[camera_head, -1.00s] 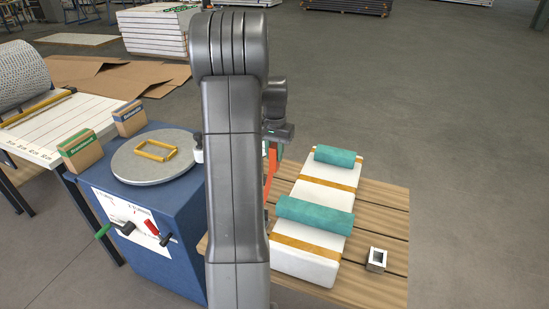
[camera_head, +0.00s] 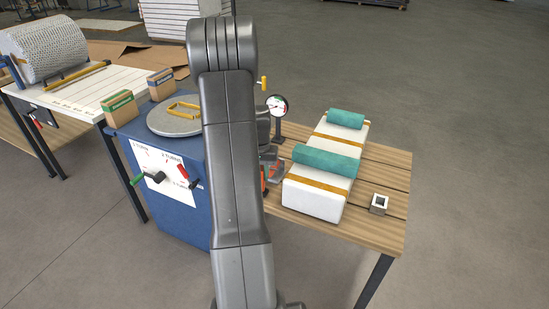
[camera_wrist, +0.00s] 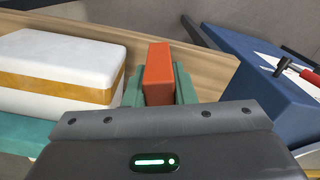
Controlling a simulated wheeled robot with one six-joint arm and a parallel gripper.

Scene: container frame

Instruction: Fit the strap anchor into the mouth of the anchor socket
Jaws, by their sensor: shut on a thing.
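My gripper (camera_wrist: 159,82) is shut on an orange-red block, which looks like the strap anchor (camera_wrist: 158,70), held between two teal fingers in the wrist view. In the head view my arm hides most of the gripper; a little orange shows beside the arm, left of the white package. A small pale metal block with a dark square opening on top, which looks like the anchor socket (camera_head: 379,208), sits on the wooden table's right part. The held block is well apart from it, across the package. The wrist view does not show the socket.
A white package (camera_head: 313,200) with amber bands and teal rolls (camera_head: 325,161) lies on the slatted table (camera_head: 385,170). A dial gauge (camera_head: 278,105) stands behind. A blue cabinet (camera_head: 185,215) with a round plate (camera_head: 175,120) is at left. Table around the socket is clear.

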